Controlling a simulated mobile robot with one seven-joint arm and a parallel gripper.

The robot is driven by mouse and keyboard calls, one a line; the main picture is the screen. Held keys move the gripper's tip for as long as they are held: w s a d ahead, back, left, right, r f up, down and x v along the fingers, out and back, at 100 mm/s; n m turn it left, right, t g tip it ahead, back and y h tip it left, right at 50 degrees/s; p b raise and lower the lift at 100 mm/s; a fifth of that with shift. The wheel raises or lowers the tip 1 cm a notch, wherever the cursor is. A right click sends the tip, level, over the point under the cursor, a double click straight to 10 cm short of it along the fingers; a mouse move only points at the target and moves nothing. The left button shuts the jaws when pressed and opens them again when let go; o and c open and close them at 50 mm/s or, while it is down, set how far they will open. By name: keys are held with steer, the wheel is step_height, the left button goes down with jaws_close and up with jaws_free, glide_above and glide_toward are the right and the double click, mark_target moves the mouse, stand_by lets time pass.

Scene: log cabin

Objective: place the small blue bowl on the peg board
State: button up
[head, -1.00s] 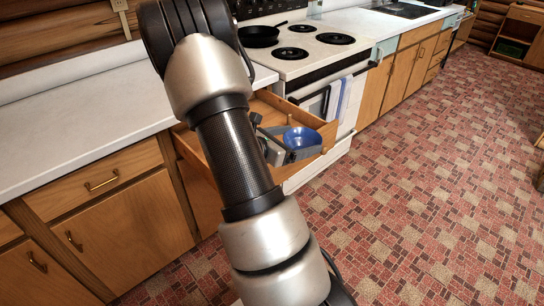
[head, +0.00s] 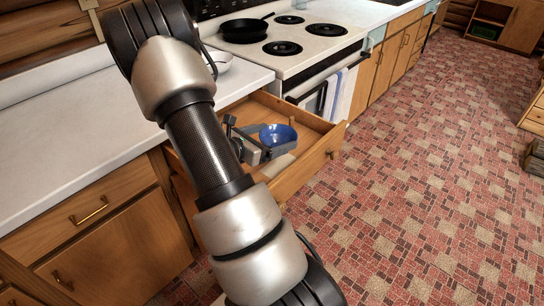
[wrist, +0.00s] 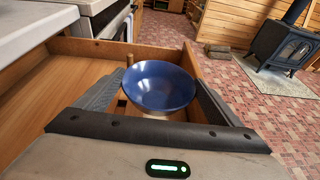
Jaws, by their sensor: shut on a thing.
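The small blue bowl (head: 278,134) is upright between the fingers of my gripper (head: 274,145). In the wrist view the blue bowl (wrist: 159,88) fills the space between the two grey fingers of my gripper (wrist: 160,75). My gripper is shut on it and holds it within the outline of the open wooden drawer (head: 318,161). A pale thing (head: 277,166) shows just below the gripper in the drawer; I cannot tell what it is. I cannot make out a peg board for certain; my arm and the bowl hide part of the drawer.
The stove (head: 295,48) with a black pan (head: 243,28) stands beyond the drawer. A white bowl (head: 220,61) is on the white counter (head: 75,125), partly behind my arm. In the wrist view, a black wood stove (wrist: 284,48) stands far right. The floor to the right is open.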

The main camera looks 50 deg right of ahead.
mark_target(278, 142)
steer(key=shift+f+b, duration=0.55)
steer(key=shift+f, duration=2.55)
steer(key=shift+f, duration=0.15)
steer(key=o, duration=1)
